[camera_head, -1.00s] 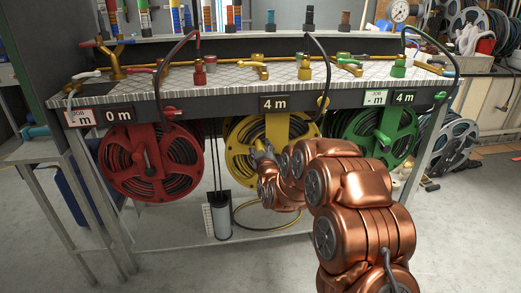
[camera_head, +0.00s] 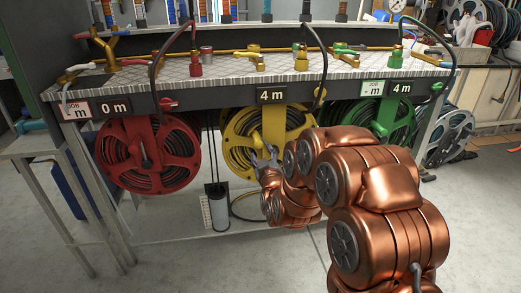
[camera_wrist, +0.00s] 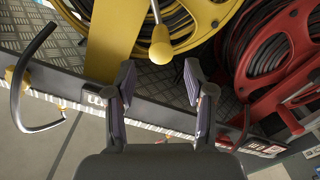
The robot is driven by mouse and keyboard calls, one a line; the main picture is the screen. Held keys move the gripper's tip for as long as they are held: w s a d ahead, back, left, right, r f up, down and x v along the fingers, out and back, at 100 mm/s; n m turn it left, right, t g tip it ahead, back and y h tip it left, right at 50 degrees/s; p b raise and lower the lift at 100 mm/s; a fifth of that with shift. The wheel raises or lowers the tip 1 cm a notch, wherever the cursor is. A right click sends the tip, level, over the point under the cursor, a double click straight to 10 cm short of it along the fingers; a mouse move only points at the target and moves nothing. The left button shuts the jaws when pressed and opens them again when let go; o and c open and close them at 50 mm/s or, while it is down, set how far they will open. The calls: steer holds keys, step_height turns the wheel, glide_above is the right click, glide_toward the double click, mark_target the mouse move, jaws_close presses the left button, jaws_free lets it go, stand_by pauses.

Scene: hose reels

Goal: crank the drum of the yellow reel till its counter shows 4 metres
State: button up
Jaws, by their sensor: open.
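The yellow reel (camera_head: 233,145) hangs under the bench in the middle, partly hidden by my arm. Its counter (camera_head: 271,96) reads 4 m. In the wrist view the yellow drum (camera_wrist: 203,14) fills the upper middle, with the crank's round yellow knob (camera_wrist: 160,47) on a pale stem. My gripper (camera_wrist: 159,82) is open and empty; the knob lies beyond the fingertips, in line with the gap and not between the fingers. In the head view my gripper (camera_head: 265,157) is in front of the yellow reel's lower part.
A red reel (camera_head: 180,150) with a 0 m counter hangs to the left. A green reel (camera_head: 395,135) with a 4 m counter hangs to the right, partly behind my arm. A hose hangs in a loop (camera_wrist: 18,95) in the wrist view. Open floor lies in front.

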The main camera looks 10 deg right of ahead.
steer(key=shift+s, duration=1.25)
steer(key=s+d+r+m+g+p, duration=0.1)
steer(key=s+r+m+g+p, duration=0.1)
steer(key=s+r+g+p, duration=0.4)
steer(key=s+d+r+m+g+p, duration=0.1)
steer(key=s+r+g+p, duration=0.6)
steer(key=s+r+p, duration=0.8)
steer(key=s+d+r+m+g+p, duration=0.1)
steer(key=s+r+g+p, duration=0.5)
steer(key=s, duration=2.2)
step_height(320, 180, up, 5)
steer(key=m+p, duration=0.1)
steer(key=p, duration=0.5)
steer(key=shift+s+d+r+m+g+p, duration=0.15)
steer(key=shift+m+g+p, duration=0.15)
steer(key=shift+m+g, duration=0.1)
steer(key=shift+c, duration=0.4)
